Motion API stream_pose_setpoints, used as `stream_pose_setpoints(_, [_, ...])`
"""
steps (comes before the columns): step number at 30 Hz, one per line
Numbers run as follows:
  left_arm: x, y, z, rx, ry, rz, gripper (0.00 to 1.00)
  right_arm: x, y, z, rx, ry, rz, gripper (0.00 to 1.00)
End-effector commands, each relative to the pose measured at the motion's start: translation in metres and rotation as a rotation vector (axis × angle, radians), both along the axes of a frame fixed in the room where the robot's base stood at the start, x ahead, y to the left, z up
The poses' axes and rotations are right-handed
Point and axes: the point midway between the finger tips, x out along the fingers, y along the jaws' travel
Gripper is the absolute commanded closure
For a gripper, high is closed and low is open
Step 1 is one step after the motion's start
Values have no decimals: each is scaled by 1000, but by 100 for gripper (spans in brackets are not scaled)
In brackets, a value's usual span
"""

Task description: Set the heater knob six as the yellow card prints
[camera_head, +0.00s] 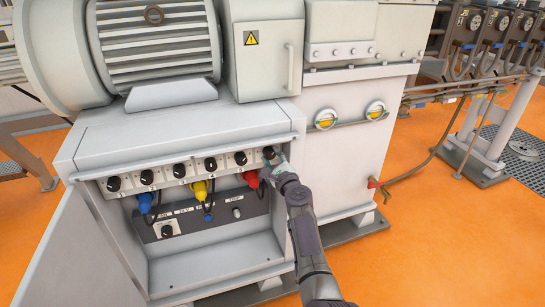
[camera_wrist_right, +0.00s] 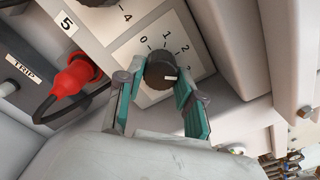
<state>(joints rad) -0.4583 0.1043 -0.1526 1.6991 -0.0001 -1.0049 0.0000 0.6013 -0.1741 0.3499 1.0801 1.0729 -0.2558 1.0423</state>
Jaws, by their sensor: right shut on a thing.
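Knob six (camera_head: 268,151) is the black knob at the right end of the row on the open cabinet's panel. In the wrist view the knob (camera_wrist_right: 159,71) sits on a white dial plate with printed numbers starting at 0. Its white mark points to the right, past the 2; the number nearest it is hard to read. My right gripper (camera_head: 274,158) is at this knob, its two teal-padded fingers (camera_wrist_right: 157,92) closed on either side of it. My left gripper is not in view. I see no yellow card in either view.
More black knobs (camera_head: 176,170) run along the panel to the left. Blue, yellow and red plugs (camera_head: 251,179) with cables hang below. A red plug (camera_wrist_right: 80,75) is left of the fingers in the wrist view. The cabinet door (camera_head: 75,250) stands open at left.

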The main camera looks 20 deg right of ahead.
Motion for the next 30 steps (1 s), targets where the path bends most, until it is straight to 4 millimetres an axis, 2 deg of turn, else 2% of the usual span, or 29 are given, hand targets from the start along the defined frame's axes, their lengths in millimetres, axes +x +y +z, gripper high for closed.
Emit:
stream_pose_setpoints(9, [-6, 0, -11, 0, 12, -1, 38, 0, 0, -2, 97, 6, -1, 98])
stream_pose_setpoints(23, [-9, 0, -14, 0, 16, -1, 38, 0, 0, -2, 109, 7, -1, 98])
stream_pose_setpoints(24, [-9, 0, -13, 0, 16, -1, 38, 0, 0, -2, 109, 7, -1, 62])
stream_pose_setpoints(28, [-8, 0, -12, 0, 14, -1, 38, 0, 0, -2, 109, 6, 0, 40])
stream_pose_setpoints(30, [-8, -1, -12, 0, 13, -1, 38, 0, 0, -1, 108, 6, 0, 38])
